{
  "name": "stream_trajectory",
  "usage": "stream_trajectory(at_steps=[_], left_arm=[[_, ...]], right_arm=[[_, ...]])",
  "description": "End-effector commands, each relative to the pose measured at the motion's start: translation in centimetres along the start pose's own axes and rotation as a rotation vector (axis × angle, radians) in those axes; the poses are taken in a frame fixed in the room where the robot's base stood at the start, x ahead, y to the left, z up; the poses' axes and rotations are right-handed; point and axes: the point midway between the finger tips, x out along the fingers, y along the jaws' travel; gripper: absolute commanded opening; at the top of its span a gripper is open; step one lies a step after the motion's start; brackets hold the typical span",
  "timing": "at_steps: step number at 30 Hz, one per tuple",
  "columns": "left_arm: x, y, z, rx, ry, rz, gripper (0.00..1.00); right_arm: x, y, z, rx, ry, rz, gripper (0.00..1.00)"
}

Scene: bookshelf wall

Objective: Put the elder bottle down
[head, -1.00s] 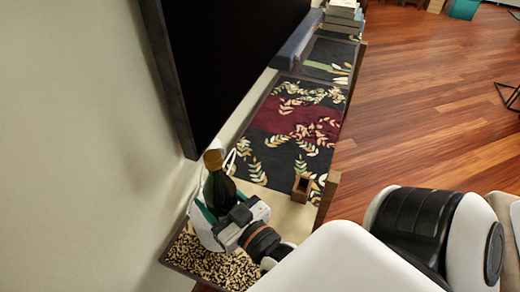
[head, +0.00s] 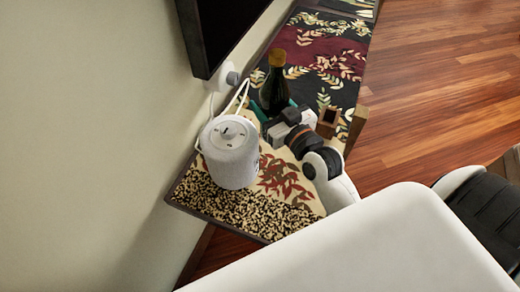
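The elder bottle (head: 273,90), dark green with a gold-brown top, stands about upright over the cabinet top, beside the wall. My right gripper (head: 274,110) reaches it from the lower right; its teal fingers show on both sides of the bottle and appear shut on its lower body. The bottle's base is hidden behind the gripper, so I cannot tell whether it touches the surface. My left gripper is not in view.
A white lidded container (head: 230,152) stands left of my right gripper. A small brown wooden box (head: 328,122) stands right of the bottle. The patterned cabinet top (head: 250,210) has bare room in front. A dark screen (head: 222,35) hangs above.

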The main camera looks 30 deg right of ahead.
Motion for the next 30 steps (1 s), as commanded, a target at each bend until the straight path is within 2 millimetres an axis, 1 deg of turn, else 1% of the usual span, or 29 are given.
stream_trajectory(at_steps=[1,4,6,8,12,15,19,24,27,30], left_arm=[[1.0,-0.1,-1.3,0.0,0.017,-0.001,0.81],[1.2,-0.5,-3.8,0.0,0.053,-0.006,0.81],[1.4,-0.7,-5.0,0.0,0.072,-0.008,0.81],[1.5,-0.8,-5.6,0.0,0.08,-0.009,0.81],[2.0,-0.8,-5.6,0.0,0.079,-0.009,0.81],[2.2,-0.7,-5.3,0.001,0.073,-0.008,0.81],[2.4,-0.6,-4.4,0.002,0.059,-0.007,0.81],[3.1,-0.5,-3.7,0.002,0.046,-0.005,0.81],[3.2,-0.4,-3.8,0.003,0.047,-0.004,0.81],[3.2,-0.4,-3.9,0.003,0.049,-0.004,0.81]], right_arm=[[0.4,-0.4,-0.6,-0.002,-0.008,0.001,0.14],[0.7,-0.7,-1.0,-0.002,-0.007,0.003,0.14],[0.8,-0.8,-1.8,0.0,-0.005,0.005,0.14],[0.9,-0.8,-2.9,0.001,-0.003,0.005,0.14],[0.9,-0.8,-5.3,0.001,-0.003,0.006,0.14],[0.9,-0.8,-6.5,-0.002,-0.004,0.005,0.14],[0.9,-0.8,-7.3,-0.001,-0.006,0.005,0.14],[0.9,-0.8,-9.7,-0.001,-0.005,0.005,0.14],[0.9,-0.8,-10.5,-0.002,-0.006,0.004,0.14],[0.9,-0.8,-10.6,-0.001,-0.008,0.004,0.14]])
